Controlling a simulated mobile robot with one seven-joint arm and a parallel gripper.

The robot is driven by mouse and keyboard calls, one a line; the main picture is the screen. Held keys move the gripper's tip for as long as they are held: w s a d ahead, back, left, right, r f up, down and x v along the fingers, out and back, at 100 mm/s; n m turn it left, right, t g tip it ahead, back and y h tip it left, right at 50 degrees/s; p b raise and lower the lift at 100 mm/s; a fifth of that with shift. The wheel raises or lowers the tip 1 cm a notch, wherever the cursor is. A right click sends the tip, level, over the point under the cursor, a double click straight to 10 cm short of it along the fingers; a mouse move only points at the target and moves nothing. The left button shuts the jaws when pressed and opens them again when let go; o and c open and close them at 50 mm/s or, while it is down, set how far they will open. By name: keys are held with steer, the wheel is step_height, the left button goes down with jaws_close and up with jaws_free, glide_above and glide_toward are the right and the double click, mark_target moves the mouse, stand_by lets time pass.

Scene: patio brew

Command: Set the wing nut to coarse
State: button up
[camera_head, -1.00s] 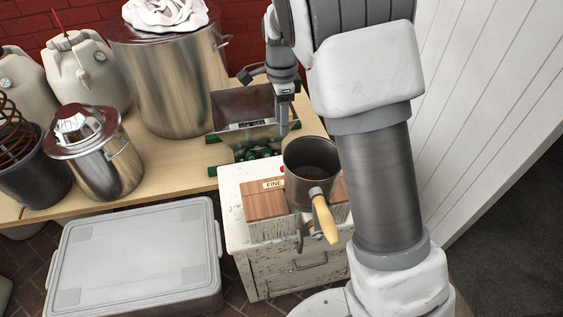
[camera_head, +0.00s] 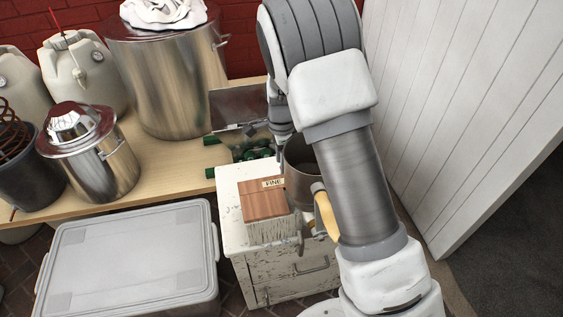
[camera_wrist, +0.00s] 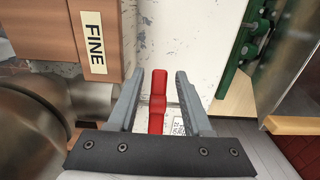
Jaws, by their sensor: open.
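The red wing nut (camera_wrist: 158,98) shows in the wrist view as an upright red bar near the white painted surface. My gripper (camera_wrist: 155,90) is open, with one finger on each side of the wing nut and gaps to both. A "FINE" label (camera_wrist: 95,43) is on the copper-brown block (camera_wrist: 42,25) at the upper left of the wrist view. In the head view the "FINE" label (camera_head: 273,183) lies on the wooden block (camera_head: 264,204) on the white cabinet (camera_head: 232,215). No coarse label shows.
A grey lidded box (camera_head: 130,258) is at lower left.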

jaws_close()
steer(key=shift+r, duration=0.1)
stand_by(0.5)
steer(key=y, duration=0.3)
steer(key=shift+w+d+r+g, duration=0.1)
steer(key=shift+d+r+g, duration=0.2)
steer(key=shift+d+r, duration=0.05)
steer(key=y, duration=0.2)
steer(key=r+y+p, duration=0.1)
steer(key=shift+d+g, duration=0.3)
steer(key=y, duration=0.4)
steer(key=d+g+y+p, duration=0.1)
steer(key=shift+w+d+r+y, duration=0.1)
steer(key=shift+w+r+y, duration=0.1)
steer(key=shift+r+y, duration=0.2)
